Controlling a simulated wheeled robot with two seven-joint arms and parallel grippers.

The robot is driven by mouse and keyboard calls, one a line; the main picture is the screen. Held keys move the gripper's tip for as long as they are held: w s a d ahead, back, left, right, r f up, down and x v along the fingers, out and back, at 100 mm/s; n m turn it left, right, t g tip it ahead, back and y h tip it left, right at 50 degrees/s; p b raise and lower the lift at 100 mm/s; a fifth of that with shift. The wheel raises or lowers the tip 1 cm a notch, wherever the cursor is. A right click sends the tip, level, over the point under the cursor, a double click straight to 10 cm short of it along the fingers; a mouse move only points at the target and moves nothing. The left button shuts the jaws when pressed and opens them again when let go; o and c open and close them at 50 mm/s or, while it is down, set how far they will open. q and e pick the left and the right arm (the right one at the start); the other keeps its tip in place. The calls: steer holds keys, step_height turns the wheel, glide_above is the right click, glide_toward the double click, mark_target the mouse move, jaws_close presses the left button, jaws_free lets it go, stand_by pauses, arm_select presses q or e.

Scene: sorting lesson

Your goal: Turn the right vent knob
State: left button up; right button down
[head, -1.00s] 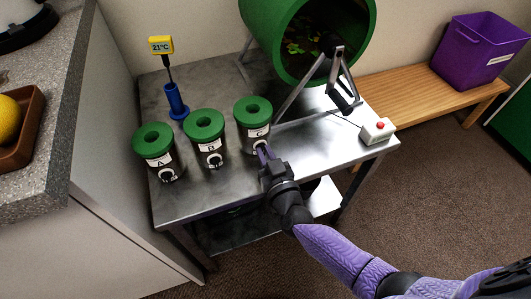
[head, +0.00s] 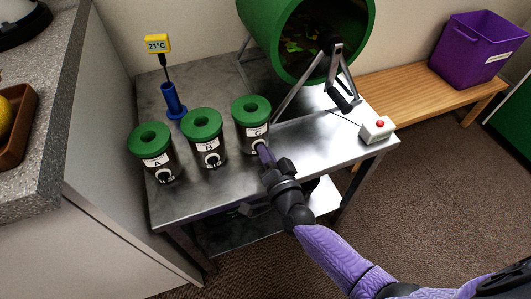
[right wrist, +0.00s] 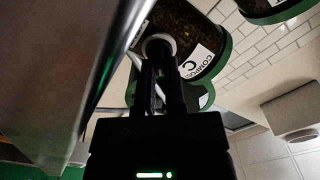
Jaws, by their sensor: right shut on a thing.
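Three dark jars with green lids stand in a row on the metal table, labelled A (head: 156,165), B (head: 209,148) and C (head: 256,134). Each has a pale round vent knob low on its front. The right vent knob, on jar C, shows as a pale ring in the right wrist view (right wrist: 158,42). My right gripper (head: 263,151) is at the front of jar C, shut on that knob; its fingers also show in the right wrist view (right wrist: 161,68). The fingers partly hide the knob in the head view. My left gripper is not in view.
A thermometer in a blue holder (head: 173,101) stands behind the jars. A green drum (head: 263,35) on a metal frame is at the back. A white box with a red button (head: 377,130) sits at the table's right corner. A counter (head: 65,130) borders the left.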

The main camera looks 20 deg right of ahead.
steer(key=m+b, duration=0.1)
steer(key=m, duration=0.5)
steer(key=shift+f, duration=0.2)
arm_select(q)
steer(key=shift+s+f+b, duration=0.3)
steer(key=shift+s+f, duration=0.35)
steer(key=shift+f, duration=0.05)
arm_select(e)
steer(key=shift+m, duration=0.9)
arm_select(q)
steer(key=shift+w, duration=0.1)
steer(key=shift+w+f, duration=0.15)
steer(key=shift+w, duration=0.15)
arm_select(e)
steer(key=shift+m, duration=0.3)
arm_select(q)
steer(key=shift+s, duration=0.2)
arm_select(e)
steer(key=c, duration=0.7)
jaws_free()
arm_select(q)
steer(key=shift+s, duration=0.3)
